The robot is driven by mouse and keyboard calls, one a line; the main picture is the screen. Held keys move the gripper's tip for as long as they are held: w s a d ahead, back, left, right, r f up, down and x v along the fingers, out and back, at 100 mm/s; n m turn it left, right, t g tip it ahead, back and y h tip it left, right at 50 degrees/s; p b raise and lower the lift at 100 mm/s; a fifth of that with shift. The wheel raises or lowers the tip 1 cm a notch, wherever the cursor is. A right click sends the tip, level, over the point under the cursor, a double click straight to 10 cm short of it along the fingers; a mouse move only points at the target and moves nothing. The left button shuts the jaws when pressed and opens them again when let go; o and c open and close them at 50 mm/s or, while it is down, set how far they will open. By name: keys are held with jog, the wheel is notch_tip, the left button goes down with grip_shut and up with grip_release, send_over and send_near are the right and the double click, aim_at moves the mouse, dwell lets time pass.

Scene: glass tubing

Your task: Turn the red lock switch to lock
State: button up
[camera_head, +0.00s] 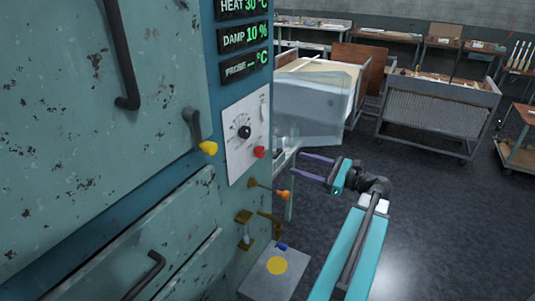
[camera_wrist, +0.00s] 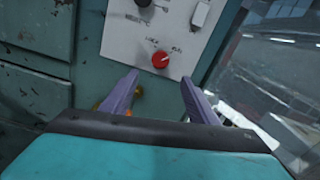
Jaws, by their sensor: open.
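The red lock switch (camera_head: 259,152) is a small round knob low on the white control panel (camera_head: 240,158) of the teal cabinet. In the wrist view the red knob (camera_wrist: 160,61) has a pale mark that seems to point up and right. Small lettering, seemingly LOCK, stands above its left side, with another blurred label at its right. My gripper (camera_head: 301,165) is open and empty, to the right of the panel and apart from it. In the wrist view its two purple fingers (camera_wrist: 160,78) point toward the panel, with the knob just beyond and between the tips.
A black dial (camera_head: 244,132) sits above the red knob. A translucent-covered bench (camera_head: 318,105) is behind my gripper.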

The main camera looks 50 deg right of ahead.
aim_at(263, 153)
jog(key=shift+w, duration=0.25)
jog(key=shift+p+x, duration=2.2)
jog(key=shift+x, duration=4.45)
jog(key=c, duration=1)
jog(key=shift+c, duration=0.2)
